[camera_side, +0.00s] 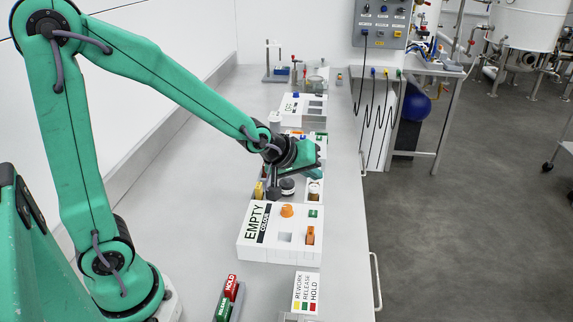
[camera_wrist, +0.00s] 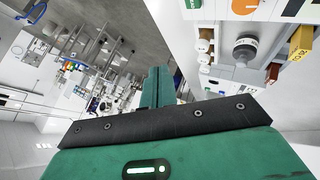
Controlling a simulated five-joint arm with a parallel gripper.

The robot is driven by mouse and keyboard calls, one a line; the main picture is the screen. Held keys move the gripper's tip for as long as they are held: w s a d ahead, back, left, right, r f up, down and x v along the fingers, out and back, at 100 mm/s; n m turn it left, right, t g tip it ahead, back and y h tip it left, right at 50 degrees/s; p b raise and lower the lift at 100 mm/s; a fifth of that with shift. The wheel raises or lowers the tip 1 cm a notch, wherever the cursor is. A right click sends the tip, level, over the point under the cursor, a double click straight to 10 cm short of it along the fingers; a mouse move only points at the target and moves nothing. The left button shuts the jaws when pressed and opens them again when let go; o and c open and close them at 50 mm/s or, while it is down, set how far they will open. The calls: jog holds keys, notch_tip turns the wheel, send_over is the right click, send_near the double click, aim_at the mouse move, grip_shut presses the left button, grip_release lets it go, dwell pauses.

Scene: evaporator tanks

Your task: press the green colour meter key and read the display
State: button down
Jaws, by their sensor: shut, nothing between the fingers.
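A white box labelled "EMPTY" and "COLOUR" (camera_side: 258,222) stands on the bench in the side view. An orange knob (camera_side: 287,210) and a small green key (camera_side: 313,213) are on its top, with an orange piece (camera_side: 310,235) in front of the key. A pale square (camera_side: 285,238) on the box shows no reading I can make out. The wrist view shows an orange disc (camera_wrist: 243,6) and a green patch (camera_wrist: 193,4) at its top edge. My gripper (camera_side: 316,160) is shut and empty, above the items behind the box; its fingers also show in the wrist view (camera_wrist: 158,88).
A dark-capped jar (camera_side: 287,186) and a yellow block (camera_side: 259,190) stand behind the box, close under my gripper. Another white device (camera_side: 303,107) is farther back. The left bench is clear.

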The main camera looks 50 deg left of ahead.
aim_at(310, 215)
jog(key=shift+f, duration=4.3)
jog(key=shift+f, duration=0.85)
jog(key=shift+r, duration=0.85)
jog(key=shift+r, duration=0.1)
jog(key=shift+r, duration=2.45)
